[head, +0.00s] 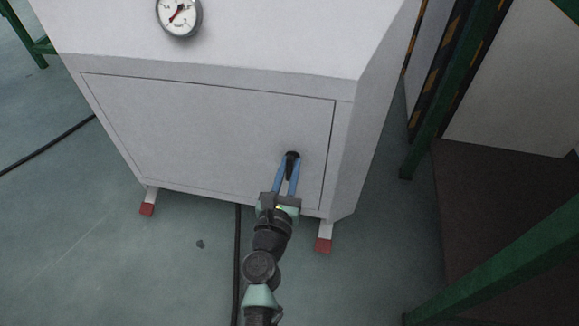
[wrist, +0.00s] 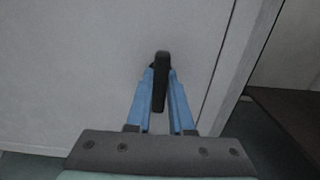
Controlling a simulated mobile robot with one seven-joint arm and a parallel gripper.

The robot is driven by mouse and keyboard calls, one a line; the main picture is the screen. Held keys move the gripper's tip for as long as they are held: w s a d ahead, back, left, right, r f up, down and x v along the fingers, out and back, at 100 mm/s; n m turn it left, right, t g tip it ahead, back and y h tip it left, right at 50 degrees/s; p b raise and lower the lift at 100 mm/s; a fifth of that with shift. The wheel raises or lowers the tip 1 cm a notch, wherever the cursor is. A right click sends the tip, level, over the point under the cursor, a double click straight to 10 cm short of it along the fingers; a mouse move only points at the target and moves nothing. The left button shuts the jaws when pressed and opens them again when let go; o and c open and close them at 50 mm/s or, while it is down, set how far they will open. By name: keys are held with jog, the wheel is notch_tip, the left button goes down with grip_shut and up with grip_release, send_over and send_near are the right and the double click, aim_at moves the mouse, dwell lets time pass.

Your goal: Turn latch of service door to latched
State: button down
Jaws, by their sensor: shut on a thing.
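The service door (head: 200,130) is a flat grey panel on the front of the generator cabinet, and it looks closed in its frame. The latch (head: 292,158) is a black handle near the door's right edge. In the wrist view the latch (wrist: 160,80) stands close to upright, its lower part between my blue fingers. My gripper (head: 290,168) is shut on the latch, reaching it from below. It also shows in the wrist view (wrist: 160,82). The fingers hide part of the handle's sides.
A round pressure gauge (head: 179,16) sits on the cabinet above the door. The cabinet stands on red-tipped feet (head: 323,245). A black cable (head: 238,265) runs along the floor below. Green metal posts (head: 425,135) stand at the right. The floor at left is mostly clear.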

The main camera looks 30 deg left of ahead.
jog(key=c, duration=0.8)
grip_release()
jog(key=v, duration=1.3)
